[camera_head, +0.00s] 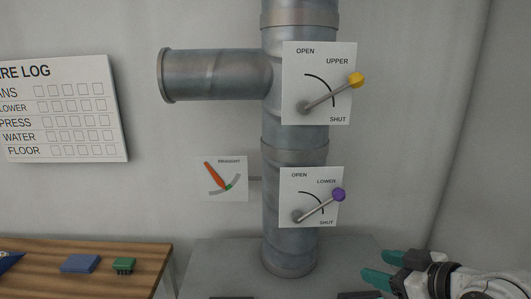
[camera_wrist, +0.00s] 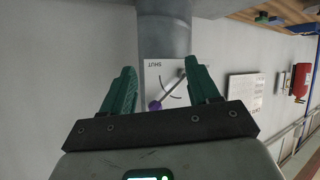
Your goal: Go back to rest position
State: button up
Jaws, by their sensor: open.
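My gripper (camera_head: 383,267) is at the lower right in the head view, its green fingers apart and empty. It is right of and below the lower panel (camera_head: 290,214), clear of it. The lower lever's purple knob (camera_head: 339,195) points up and right, between OPEN and SHUT. The upper panel (camera_head: 295,60) has a lever with a yellow knob (camera_head: 356,79), also pointing up and right. In the wrist view, the lower panel appears upside down beyond my open fingers (camera_wrist: 160,68), with the purple knob (camera_wrist: 154,105) between them.
A vertical metal pipe (camera_head: 290,255) carries both panels. A gauge (camera_head: 240,190) with an orange needle hangs left of it. A wooden table (camera_head: 40,255) at lower left holds a blue block (camera_head: 80,263) and a green brush-like item (camera_head: 123,264). A log board (camera_head: 90,145) is on the wall.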

jog(key=s+f+m+g+h, duration=0.3)
jog(key=s+f+m+g, duration=0.2)
jog(key=s+f, duration=1.2)
jog(key=s+d+f+m+g+h, duration=0.1)
jog(key=s+f+g, duration=0.1)
jog(key=s+f, duration=0.3)
jog(key=s+d+f+m+g+h, duration=0.1)
jog(key=s+f, duration=0.4)
jog(key=s, duration=0.7)
jog(key=shift+d+f+m+g+h, duration=0.3)
jog(key=shift+d+m+g+h, duration=0.1)
jog(key=shift+g, duration=0.5)
